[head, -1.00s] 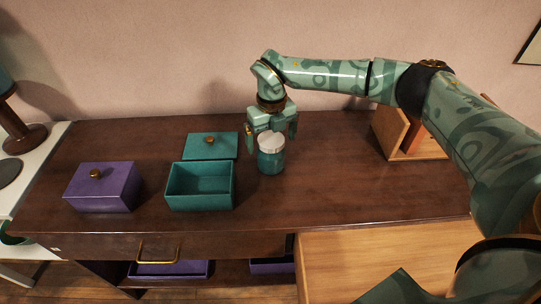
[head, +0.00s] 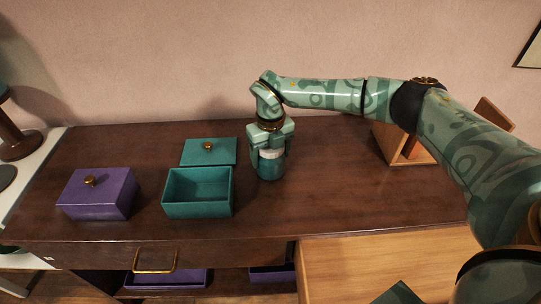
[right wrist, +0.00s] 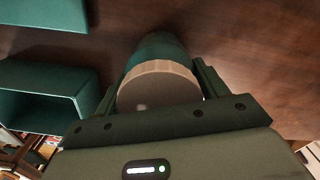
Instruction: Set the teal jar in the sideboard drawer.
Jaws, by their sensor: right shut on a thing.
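The teal jar (head: 270,171) with a pale lid stands upright on the dark sideboard top (head: 330,195), right of the open teal box. My right gripper (head: 270,157) points down and is shut on the jar. In the right wrist view the jar's round cream lid (right wrist: 158,86) sits between the fingers, with the teal body beyond it. A closed drawer front with a brass handle (head: 155,261) is at the front left. A light wood surface (head: 390,262), perhaps a pulled-out drawer, lies at the front right; I cannot tell for sure. My left gripper is not in view.
The open teal box (head: 198,196) is left of the jar, with its flat teal lid (head: 208,152) behind it. A purple lidded box (head: 98,195) stands further left. A wooden slanted holder (head: 400,148) is at the back right.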

